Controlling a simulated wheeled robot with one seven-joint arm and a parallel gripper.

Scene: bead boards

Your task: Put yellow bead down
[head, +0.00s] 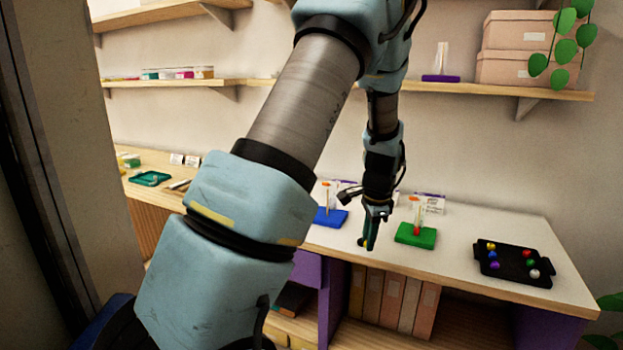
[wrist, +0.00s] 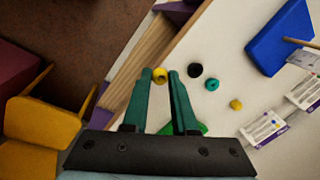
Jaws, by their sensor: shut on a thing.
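My gripper (wrist: 161,77) is shut on a yellow bead (wrist: 160,75), which sits between its fingertips with its hole showing. In the head view my gripper (head: 367,244) points down at the front edge of the white tabletop, between the blue board and the green board; only a bit of yellow shows at its tips. I cannot tell whether the bead touches the tabletop. A second yellow bead (wrist: 236,104) lies loose on the tabletop, right of the gripper in the wrist view.
A black bead (wrist: 195,71) and a green bead (wrist: 212,85) lie close to the fingers. The blue board (head: 329,217) and green board (head: 416,236) each hold an upright rod. A black tray (head: 515,275) with several beads stands at right. Cards (head: 430,201) stand behind.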

